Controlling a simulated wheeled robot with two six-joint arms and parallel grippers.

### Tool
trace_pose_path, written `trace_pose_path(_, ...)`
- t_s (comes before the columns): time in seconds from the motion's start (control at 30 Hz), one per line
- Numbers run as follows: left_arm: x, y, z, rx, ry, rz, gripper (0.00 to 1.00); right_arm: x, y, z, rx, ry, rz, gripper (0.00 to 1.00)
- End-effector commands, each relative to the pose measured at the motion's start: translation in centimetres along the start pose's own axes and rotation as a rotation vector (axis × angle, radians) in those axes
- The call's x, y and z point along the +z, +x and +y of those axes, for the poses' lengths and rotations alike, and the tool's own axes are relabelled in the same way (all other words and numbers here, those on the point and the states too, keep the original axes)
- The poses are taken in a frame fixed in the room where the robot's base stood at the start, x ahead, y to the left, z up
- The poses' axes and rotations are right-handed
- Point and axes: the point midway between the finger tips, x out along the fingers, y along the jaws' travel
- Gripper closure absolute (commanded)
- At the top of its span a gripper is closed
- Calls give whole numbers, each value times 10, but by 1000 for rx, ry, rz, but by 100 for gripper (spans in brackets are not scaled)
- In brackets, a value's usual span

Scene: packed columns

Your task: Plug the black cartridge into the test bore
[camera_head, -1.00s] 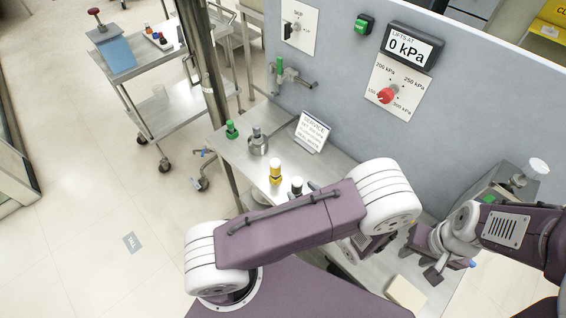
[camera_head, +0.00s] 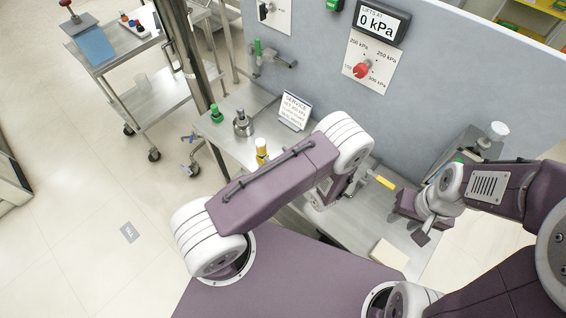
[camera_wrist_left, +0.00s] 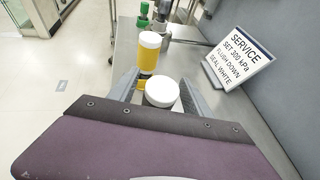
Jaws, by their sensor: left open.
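In the left wrist view, a white round cap (camera_wrist_left: 163,92) lies between the fingers of my open left gripper (camera_wrist_left: 160,82). The body under it is mostly hidden, so I cannot tell whether it is the black cartridge or whether the fingers touch it. My left forearm hides this spot in the head view. A yellow cartridge (camera_head: 261,150) stands just beyond, also visible in the left wrist view (camera_wrist_left: 149,52). A round steel fitting (camera_head: 243,124), possibly the test bore, stands behind it. My right gripper (camera_head: 422,228) is over the bench's right part; its fingers are unclear.
A green-capped piece (camera_head: 216,113) stands at the bench's left end. A service sign (camera_head: 294,110) says 300 kPa, flush down, seal white. The wall display (camera_head: 376,20) reads 0 kPa above a red dial (camera_head: 361,70). A pale block (camera_head: 390,254) lies at the front right.

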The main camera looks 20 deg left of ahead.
Motion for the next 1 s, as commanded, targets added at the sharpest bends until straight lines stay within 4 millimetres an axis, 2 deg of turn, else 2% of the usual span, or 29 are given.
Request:
trace_pose_path(0.1,0,0,0,0,0,0,43,0,0,0,0,0,0,64)
trace_pose_path(0.3,0,0,0,0,0,0,99,0,0,0,0,0,0,64)
trace_pose_path(0.67,4,-2,0,0,-1,0,100,0,2,0,0,0,0,64)
trace_pose_path(0.77,13,-6,0,0,-3,0,100,0,4,0,0,0,0,64)
trace_pose_path(0.93,39,-17,0,-1,-6,0,100,1,8,0,0,0,0,64)
trace_pose_path(1.0,44,-19,-18,-2,-9,-1,100,1,13,0,0,0,0,64)
